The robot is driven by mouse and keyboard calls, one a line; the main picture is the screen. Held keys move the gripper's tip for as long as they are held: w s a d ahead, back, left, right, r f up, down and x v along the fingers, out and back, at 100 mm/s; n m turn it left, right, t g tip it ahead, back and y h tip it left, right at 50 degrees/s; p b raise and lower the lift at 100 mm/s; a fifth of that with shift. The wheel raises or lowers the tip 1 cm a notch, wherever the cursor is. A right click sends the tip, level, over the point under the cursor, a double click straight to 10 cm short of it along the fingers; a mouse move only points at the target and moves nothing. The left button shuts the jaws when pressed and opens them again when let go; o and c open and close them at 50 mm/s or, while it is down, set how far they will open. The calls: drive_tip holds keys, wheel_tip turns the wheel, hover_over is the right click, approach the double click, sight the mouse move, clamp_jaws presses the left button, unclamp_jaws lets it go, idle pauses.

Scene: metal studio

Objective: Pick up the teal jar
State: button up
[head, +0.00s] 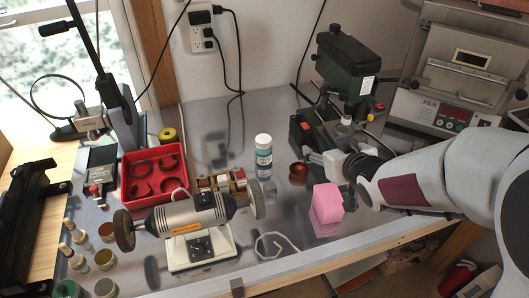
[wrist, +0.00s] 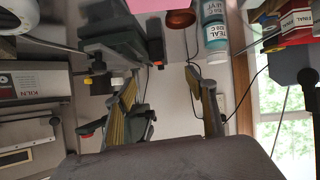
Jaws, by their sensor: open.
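The teal jar (head: 264,158) stands upright on the metal bench in the head view, with a white cap and a teal band. In the wrist view the jar (wrist: 215,35) is at the top right, upside down in the picture, its label reading "TEAL". My gripper (head: 314,155) is to the right of the jar in the head view, in front of the drill press. In the wrist view my gripper (wrist: 162,80) has its two fingers spread with nothing between them. The jar lies outside the fingers, past the right one.
A small amber dish (head: 298,173) and a pink block (head: 326,211) are between the jar and my arm. A bench grinder (head: 195,222) stands in front left of the jar, with a red tray (head: 128,190) behind it. The green drill press (head: 345,65) stands behind my gripper.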

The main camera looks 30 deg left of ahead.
sight(268, 155)
drive_tip(key=s+a+f+y, duration=0.1)
drive_tip(key=a+f, duration=0.1)
drive_tip(key=a, duration=0.1)
drive_tip(key=s+a+f+n+g+y, duration=0.1)
drive_tip(key=a, duration=0.3)
drive_tip(key=s+a+f+n+y, duration=0.1)
drive_tip(key=a+f, duration=0.1)
drive_tip(key=a, duration=0.2)
drive_tip(key=shift+f+g, duration=0.35)
drive_tip(key=shift+g, duration=0.05)
drive_tip(key=shift+s+a+f+n+y, duration=0.2)
drive_tip(key=shift+a+n+y, duration=0.1)
drive_tip(key=shift+a+y, duration=0.15)
drive_tip(key=shift+w+a, duration=0.1)
drive_tip(key=shift+x, duration=1.25)
drive_tip(key=shift+f, duration=0.1)
drive_tip(key=shift+f+x, duration=0.15)
drive_tip(key=shift+x, duration=0.65)
drive_tip(key=shift+f+x, duration=0.2)
drive_tip(key=shift+x, duration=1.35)
